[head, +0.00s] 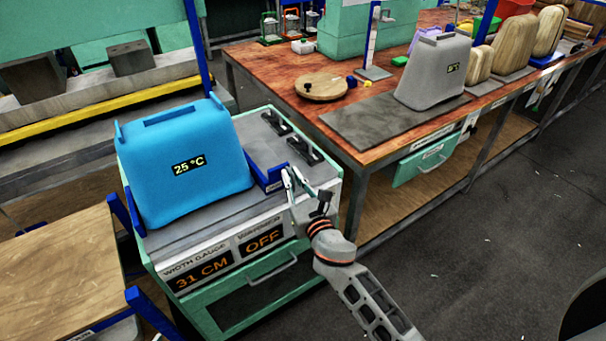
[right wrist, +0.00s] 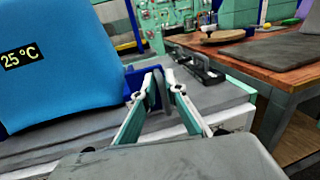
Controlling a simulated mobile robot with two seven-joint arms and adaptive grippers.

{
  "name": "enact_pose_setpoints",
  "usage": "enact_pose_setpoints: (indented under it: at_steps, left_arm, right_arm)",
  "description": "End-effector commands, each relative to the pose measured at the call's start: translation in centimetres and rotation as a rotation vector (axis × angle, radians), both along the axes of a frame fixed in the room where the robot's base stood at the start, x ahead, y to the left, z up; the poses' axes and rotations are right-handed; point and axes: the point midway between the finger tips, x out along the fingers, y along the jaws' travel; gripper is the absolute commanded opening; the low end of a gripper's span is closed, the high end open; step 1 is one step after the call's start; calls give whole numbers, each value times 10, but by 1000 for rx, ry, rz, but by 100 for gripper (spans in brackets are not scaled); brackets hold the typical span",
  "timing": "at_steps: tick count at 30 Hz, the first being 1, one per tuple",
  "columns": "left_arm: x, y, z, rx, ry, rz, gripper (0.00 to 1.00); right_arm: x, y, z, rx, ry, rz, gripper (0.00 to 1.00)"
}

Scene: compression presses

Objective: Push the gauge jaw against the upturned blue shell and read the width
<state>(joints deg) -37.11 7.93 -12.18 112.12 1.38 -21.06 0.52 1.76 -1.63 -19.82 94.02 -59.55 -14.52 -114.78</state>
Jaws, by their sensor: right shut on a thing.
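The upturned blue shell (head: 183,165) stands on the gauge cabinet's grey top, its label reading 25 °C. The blue gauge jaw (head: 268,179) is at the shell's right side and looks close against it; I cannot tell whether they touch. My right gripper (head: 289,179) is at the jaw's right end. In the right wrist view, its fingers (right wrist: 158,88) are shut on the jaw's upright grip, beside the blue shell (right wrist: 60,65). The width gauge display (head: 202,270) reads 31 CM. My left gripper is out of view.
A display beside it (head: 262,240) reads OFF. Dark clamps (head: 290,135) sit on the cabinet top behind the jaw. A wooden workbench (head: 300,60) with a grey shell (head: 433,75) stands to the right. A wooden board (head: 60,260) is at left. Floor at right is open.

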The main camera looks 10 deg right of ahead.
Motion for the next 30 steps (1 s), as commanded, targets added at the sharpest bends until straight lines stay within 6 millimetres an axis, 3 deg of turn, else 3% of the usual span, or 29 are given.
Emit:
enact_pose_setpoints:
  at_steps: [6,7,9,20,26,30]
  left_arm:
    - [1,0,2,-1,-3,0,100]
    - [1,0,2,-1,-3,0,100]
    - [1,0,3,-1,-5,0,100]
    - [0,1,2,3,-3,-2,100]
    - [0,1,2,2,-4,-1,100]
    - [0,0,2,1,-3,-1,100]
  right_arm:
    - [-1,0,-1,1,3,0,0]
    - [-1,0,-1,1,3,0,14]
    - [0,0,-1,0,3,0,24]
    - [-3,-1,-1,0,2,0,24]
    - [-28,-4,-1,-1,2,2,24]
    - [-57,-9,-2,-2,4,1,24]
